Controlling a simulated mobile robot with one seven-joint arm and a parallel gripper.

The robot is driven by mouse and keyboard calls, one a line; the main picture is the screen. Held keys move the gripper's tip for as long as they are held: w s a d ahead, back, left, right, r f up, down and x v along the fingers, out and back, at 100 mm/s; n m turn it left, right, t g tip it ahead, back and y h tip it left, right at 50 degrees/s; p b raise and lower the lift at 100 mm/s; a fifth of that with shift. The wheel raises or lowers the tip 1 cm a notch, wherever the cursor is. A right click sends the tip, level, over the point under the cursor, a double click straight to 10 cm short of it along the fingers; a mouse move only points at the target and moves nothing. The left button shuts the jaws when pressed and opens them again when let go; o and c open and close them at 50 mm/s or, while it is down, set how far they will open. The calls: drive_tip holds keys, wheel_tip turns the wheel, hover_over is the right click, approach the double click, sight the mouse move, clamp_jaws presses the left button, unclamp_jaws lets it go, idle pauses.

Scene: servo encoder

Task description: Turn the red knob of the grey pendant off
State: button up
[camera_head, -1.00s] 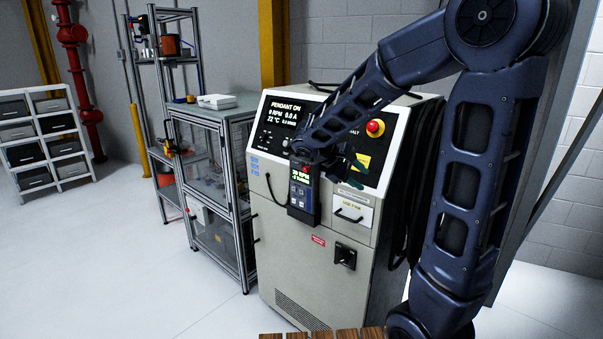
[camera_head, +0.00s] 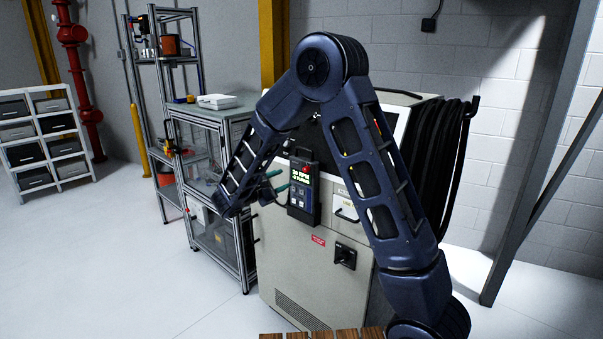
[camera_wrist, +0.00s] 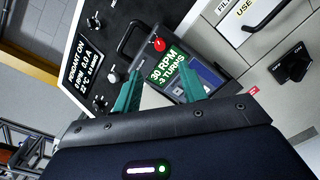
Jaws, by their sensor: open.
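The grey pendant (camera_head: 297,208) hangs upright on the front of the beige cabinet, its screen reading about 30 RPM. Its red knob (camera_head: 306,169) is at the top, right of the screen's centre. In the wrist view the pendant (camera_wrist: 205,92) lies tilted, with the red knob (camera_wrist: 159,45) beyond the fingertips and in plain sight. My gripper (camera_head: 278,182) is open and empty, at the pendant's left side. In the wrist view its green fingers (camera_wrist: 161,76) are apart; the right one overlaps the pendant's screen, the left one lies beside the pendant. I see no contact with the knob.
The beige cabinet (camera_head: 284,262) carries a panel screen (camera_wrist: 83,65) reading PENDANT ON, small knobs, and a black switch (camera_head: 345,256). A glass-sided metal-frame enclosure (camera_head: 211,183) stands close on the left. Black cables (camera_head: 447,165) hang on the right. The floor at left is clear.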

sight(304, 170)
drive_tip(key=x, duration=1)
drive_tip(key=shift+w+d, duration=0.25)
drive_tip(key=shift+d, duration=0.05)
clamp_jaws()
